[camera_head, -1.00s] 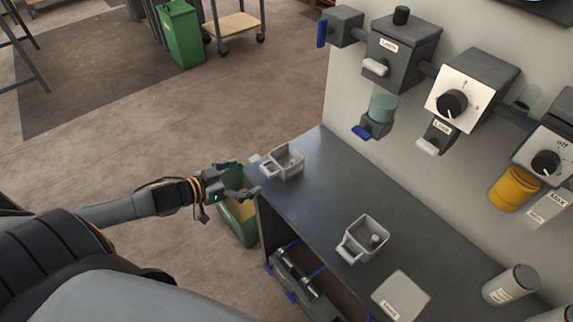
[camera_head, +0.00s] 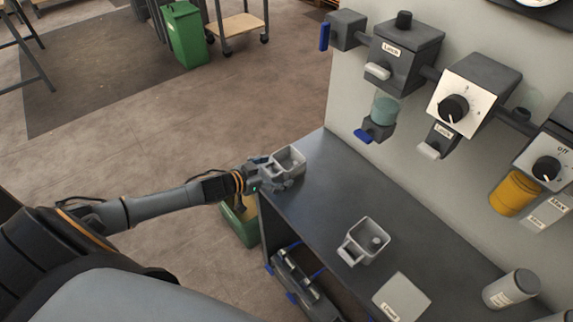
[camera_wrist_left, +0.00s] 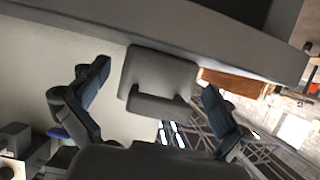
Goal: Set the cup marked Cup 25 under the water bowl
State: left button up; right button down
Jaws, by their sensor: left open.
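A grey square cup (camera_head: 290,158) with a handle stands near the far left corner of the bench. My left gripper (camera_head: 277,177) is at its handle side. In the left wrist view the cup (camera_wrist_left: 158,72) and its handle lie between the spread fingers of my left gripper (camera_wrist_left: 156,88), with gaps on both sides. A second grey cup (camera_head: 366,238) with a small round thing inside stands further along the bench. I cannot read a number on either cup. A teal glass bowl (camera_head: 385,110) hangs on the wall unit above a blue lever (camera_head: 363,136). My right gripper is out of view.
The dark bench (camera_head: 335,185) is clear between the two cups. A pale labelled plate (camera_head: 403,297) and a grey canister (camera_head: 511,289) are on its near part. Dial boxes and an amber bowl (camera_head: 514,192) are on the wall. A green bin (camera_head: 240,222) stands by the bench end.

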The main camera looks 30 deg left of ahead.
pick_arm(q)
jog(key=shift+w+d+f, duration=0.2)
jog(key=shift+w, duration=0.3)
jog(key=shift+s, duration=0.1)
jog(key=c, duration=1.4)
jog(key=shift+c, duration=0.2)
jog(key=shift+r, duration=0.1)
jog(key=shift+r, duration=0.6)
jog(key=s+d+r, duration=0.4)
jog(key=s+r, duration=0.8)
jog(key=s, duration=0.2)
jog(key=w+d+r+n+t+y, duration=0.1)
jog(key=w+d+r+n+y, duration=0.3)
jog(key=d+r, duration=0.4)
jog(key=shift+d+r+n+y+b, duration=0.3)
jog(key=shift+d+r+y+b, duration=0.1)
jog(key=shift+r+y+b, duration=0.15)
